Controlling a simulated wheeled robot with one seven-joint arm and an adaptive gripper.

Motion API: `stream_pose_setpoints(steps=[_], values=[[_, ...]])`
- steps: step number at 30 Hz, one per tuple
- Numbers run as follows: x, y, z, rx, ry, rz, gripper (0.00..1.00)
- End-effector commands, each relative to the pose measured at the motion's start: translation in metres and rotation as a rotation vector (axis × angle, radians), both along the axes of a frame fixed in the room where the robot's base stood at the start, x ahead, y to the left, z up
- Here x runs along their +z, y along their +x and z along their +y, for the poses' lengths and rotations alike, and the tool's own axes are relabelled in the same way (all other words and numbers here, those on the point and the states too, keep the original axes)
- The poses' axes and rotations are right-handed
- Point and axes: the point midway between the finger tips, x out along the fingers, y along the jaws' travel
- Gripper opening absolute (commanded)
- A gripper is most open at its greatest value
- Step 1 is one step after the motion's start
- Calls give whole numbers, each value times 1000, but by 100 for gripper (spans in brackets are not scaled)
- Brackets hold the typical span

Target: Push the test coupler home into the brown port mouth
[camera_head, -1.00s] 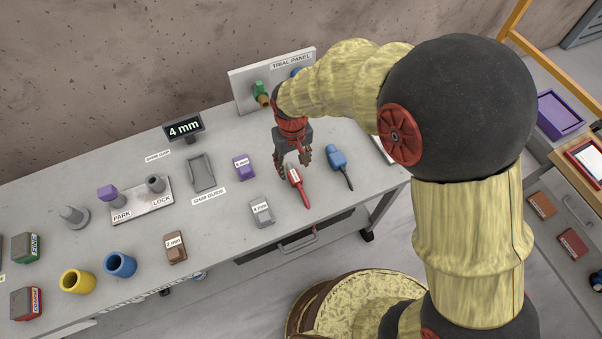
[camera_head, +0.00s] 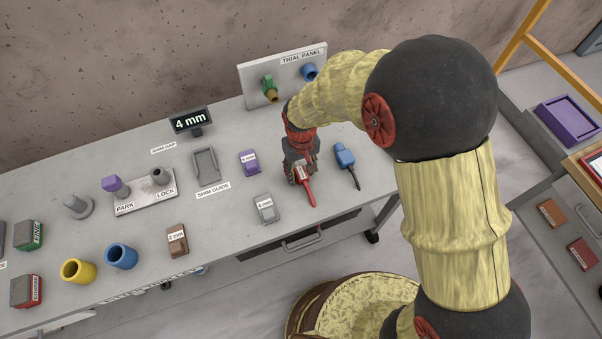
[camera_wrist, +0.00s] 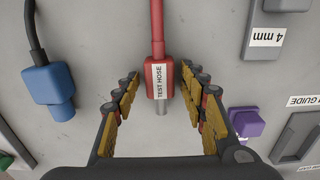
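The test coupler is red with a "TEST HOSE" label and a grey tip. It lies on the slab in the head view (camera_head: 309,191) and in the middle of the wrist view (camera_wrist: 159,48). My gripper (camera_head: 301,175) is over its tip end. In the wrist view my gripper (camera_wrist: 160,82) is open, its fingers on either side of the coupler with gaps showing. Whether the fingers touch the slab cannot be told.
A blue coupler (camera_head: 344,156) lies just right of the red one. A grey 4 mm block (camera_head: 265,207), a purple block (camera_head: 249,161) and the shim guide (camera_head: 206,166) stand to the left. A blue fitting (camera_head: 309,71) is also on the panel.

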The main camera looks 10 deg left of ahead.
Motion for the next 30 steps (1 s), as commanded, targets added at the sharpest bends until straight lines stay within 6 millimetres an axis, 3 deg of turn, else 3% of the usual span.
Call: stream_pose_setpoints(steps=[21,30], values=[[0,0,0,0,0,0,0],[1,0,0,0,1,-1,0]])
